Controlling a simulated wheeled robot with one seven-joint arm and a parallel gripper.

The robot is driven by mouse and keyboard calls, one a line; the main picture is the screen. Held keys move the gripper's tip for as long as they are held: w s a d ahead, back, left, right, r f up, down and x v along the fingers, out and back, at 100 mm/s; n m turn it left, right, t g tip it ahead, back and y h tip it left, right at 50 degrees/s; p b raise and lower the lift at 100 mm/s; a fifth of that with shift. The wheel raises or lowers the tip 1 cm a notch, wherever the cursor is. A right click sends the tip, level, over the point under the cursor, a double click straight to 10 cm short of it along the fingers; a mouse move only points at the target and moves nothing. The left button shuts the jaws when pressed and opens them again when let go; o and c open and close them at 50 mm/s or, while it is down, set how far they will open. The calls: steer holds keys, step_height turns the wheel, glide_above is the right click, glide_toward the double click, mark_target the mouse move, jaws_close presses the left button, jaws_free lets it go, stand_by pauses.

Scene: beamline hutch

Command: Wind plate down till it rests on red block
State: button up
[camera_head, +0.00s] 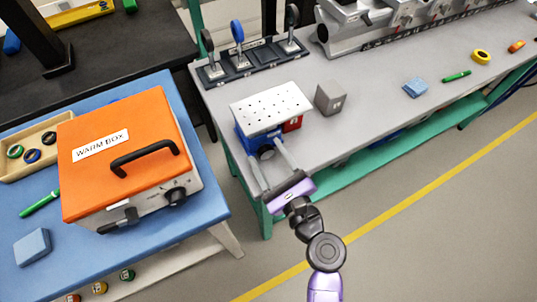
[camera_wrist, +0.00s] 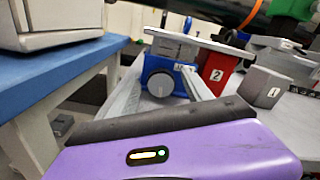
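The perforated metal plate (camera_head: 271,107) tops a small blue jack (camera_head: 245,143) near the bench's front edge; its edge shows in the wrist view (camera_wrist: 200,40). The red block (camera_head: 292,124), marked 2 in the wrist view (camera_wrist: 216,75), stands under the plate's right side. I cannot tell whether plate and block touch. The jack's round knob (camera_head: 266,153) faces my gripper (camera_head: 266,157). My gripper is open, its two fingers spread on either side of the knob (camera_wrist: 160,85), with visible space around it in the wrist view.
A grey block (camera_head: 330,97), marked 1, stands right of the jack. A rack with several upright handles (camera_head: 250,58) is behind it. The orange warm box (camera_head: 130,150) sits on the blue table at left.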

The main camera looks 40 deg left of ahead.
steer(key=v, duration=0.8)
steer(key=shift+a+r, duration=0.1)
steer(key=w+a+m+p, duration=0.1)
steer(key=a+m+p, duration=0.1)
steer(key=p, duration=0.2)
steer(key=w+a+m+p, duration=0.1)
steer(key=a+m+p, duration=0.1)
steer(key=p, duration=0.2)
steer(key=w+a+m+p, duration=0.1)
steer(key=a+m+p, duration=0.2)
steer(key=p, duration=0.1)
steer(key=shift+w+a+p, duration=0.1)
steer(key=shift+w+p, duration=0.05)
steer(key=shift+p, duration=0.2)
stand_by(0.4)
